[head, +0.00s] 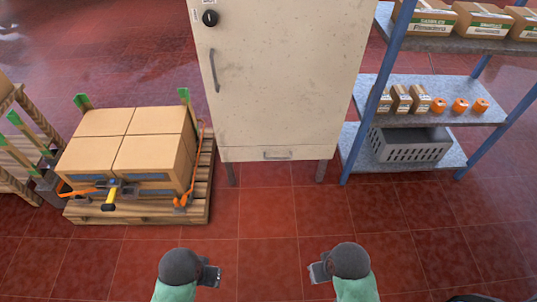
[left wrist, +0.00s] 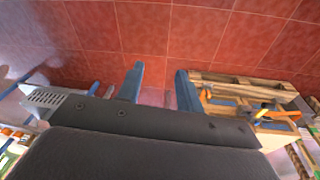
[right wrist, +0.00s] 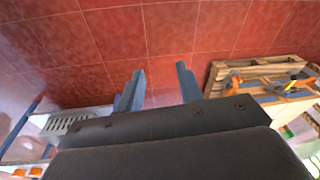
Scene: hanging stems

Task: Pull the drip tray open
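The drip tray (head: 277,154) is a shallow cream drawer front with a small bar handle (head: 277,155), low on the tall cream cabinet (head: 285,80) in the head view. It looks closed, flush with the cabinet front. My left gripper (head: 214,275) and my right gripper (head: 316,270) are both well in front of the cabinet, near the bottom of the head view, apart from it. In the left wrist view my left gripper's fingers (left wrist: 158,88) stand apart with nothing between them. In the right wrist view my right gripper's fingers (right wrist: 160,90) also stand apart and empty.
A pallet (head: 140,212) with several strapped cartons (head: 150,160) stands left of the cabinet. A blue-post shelf rack (head: 430,100) stands right, with boxes, orange rolls and a grey crate (head: 411,145). The tiled floor before the cabinet is clear. The cabinet door has a long vertical handle (head: 214,71).

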